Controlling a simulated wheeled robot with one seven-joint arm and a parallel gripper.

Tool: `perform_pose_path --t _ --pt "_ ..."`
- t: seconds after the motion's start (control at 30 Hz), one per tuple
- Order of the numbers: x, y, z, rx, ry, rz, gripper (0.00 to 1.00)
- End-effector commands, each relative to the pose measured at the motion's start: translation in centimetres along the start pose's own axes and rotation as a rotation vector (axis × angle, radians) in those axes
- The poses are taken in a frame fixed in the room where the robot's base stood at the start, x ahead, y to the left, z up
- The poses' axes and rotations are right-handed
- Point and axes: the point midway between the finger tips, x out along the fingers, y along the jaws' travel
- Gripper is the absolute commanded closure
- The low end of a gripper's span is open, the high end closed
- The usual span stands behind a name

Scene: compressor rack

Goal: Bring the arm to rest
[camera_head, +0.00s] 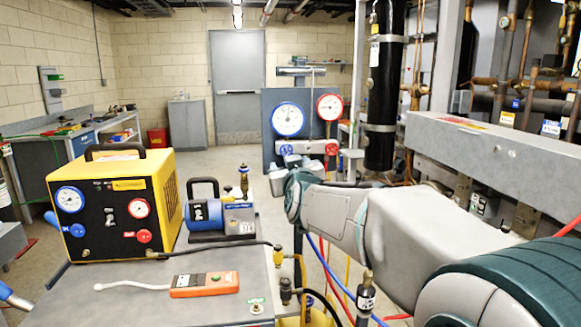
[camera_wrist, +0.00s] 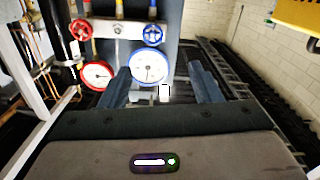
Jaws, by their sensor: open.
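My arm (camera_head: 405,225) reaches in from the lower right in the head view, with its far joint in front of the gauge panel. My gripper is hidden there behind or beyond the arm. In the wrist view my gripper (camera_wrist: 160,84) shows two dark blue-grey fingers spread apart, with nothing held between them. The gauge panel (camera_head: 268,107), with a blue gauge (camera_head: 288,119) and a red gauge (camera_head: 329,107), stands behind the arm. In the wrist view the blue gauge (camera_wrist: 149,67) appears upside down between the fingers; I cannot tell its distance.
A yellow recovery machine (camera_head: 120,200) and a blue pump (camera_head: 222,216) stand on a grey cart top (camera_head: 180,300), with an orange handheld detector (camera_head: 204,284). A black cylinder (camera_head: 386,85) and grey rack beam (camera_head: 500,155) are close to my arm. Open floor (camera_head: 215,163) lies behind.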

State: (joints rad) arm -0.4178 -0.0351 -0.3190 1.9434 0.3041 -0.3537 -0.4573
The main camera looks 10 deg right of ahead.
Motion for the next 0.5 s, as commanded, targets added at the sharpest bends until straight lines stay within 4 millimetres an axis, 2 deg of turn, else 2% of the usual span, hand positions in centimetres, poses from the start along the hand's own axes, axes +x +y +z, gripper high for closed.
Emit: perform_pose_path --t 0.17,0.27,0.37,0.5 --pt "-0.3 0.1 0.0 0.005 -0.017 -0.007 0.43" --pt "-1.5 0.2 0.4 0.023 -0.089 -0.038 0.43" --pt "-4.1 0.2 1.6 0.055 -0.228 -0.091 0.43" --pt "-10.0 -0.1 4.4 0.101 -0.489 -0.161 0.43"
